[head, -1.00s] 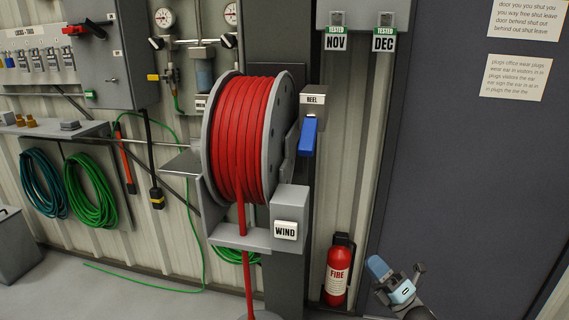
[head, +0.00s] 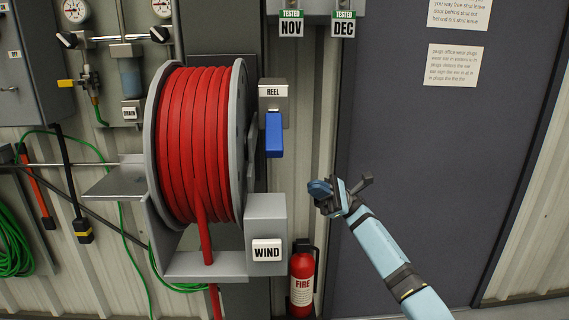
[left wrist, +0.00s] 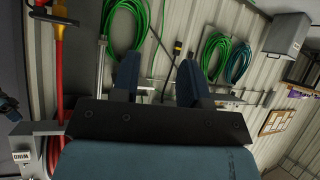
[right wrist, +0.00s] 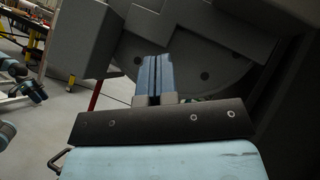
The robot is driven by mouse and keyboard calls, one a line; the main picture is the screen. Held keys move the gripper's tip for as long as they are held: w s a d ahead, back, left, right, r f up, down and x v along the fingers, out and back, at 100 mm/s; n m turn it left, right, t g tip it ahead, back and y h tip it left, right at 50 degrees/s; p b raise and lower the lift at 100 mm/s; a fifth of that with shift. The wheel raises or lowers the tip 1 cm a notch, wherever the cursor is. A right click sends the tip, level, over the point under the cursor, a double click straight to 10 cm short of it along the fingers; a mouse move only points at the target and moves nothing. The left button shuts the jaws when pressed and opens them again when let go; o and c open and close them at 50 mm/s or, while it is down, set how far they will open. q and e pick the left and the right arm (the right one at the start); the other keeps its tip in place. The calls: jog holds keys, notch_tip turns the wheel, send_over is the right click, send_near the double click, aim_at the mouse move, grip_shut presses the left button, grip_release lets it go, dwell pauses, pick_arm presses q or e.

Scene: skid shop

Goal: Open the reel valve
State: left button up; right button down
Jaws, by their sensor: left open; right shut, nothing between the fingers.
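The reel valve has a blue handle (head: 274,135) that hangs straight down below a grey plate marked REEL (head: 272,92), right of the red hose reel (head: 198,140). My right gripper (head: 318,188) is in the head view, lower right of the handle and apart from it. Its blue fingers are together in the right wrist view (right wrist: 155,72), with nothing between them. My left gripper (left wrist: 157,75) shows only in the left wrist view. Its fingers are spread and empty, with the wall and green hoses beyond. I cannot make out the valve handle in either wrist view.
A grey box marked WIND (head: 265,220) juts out below the valve. A red fire extinguisher (head: 302,282) stands at the wall below. The dark door (head: 430,150) is to the right. A grey shelf plate (head: 115,183) sticks out left of the reel.

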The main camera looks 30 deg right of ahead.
jog(key=p, duration=0.4)
send_near(277, 156)
jog(key=w+a, duration=0.3)
jog(key=a, duration=0.1)
jog(key=r, duration=0.1)
jog(key=s+r, duration=0.1)
jog(key=r+p, duration=0.1)
jog(key=shift+s+a+r, duration=0.25)
jog(key=shift+s, duration=0.05)
pick_arm(q)
jog(key=r, duration=0.3)
jog(key=shift+s+a+r, duration=0.1)
jog(key=shift+s+a, duration=0.15)
jog(key=shift+a, duration=0.1)
jog(key=shift+r, duration=0.2)
jog(key=shift+w+m, duration=0.1)
jog(key=shift+m, duration=0.2)
pick_arm(e)
jog(key=shift+s+a+m, duration=0.1)
jog(key=shift+m, duration=0.2)
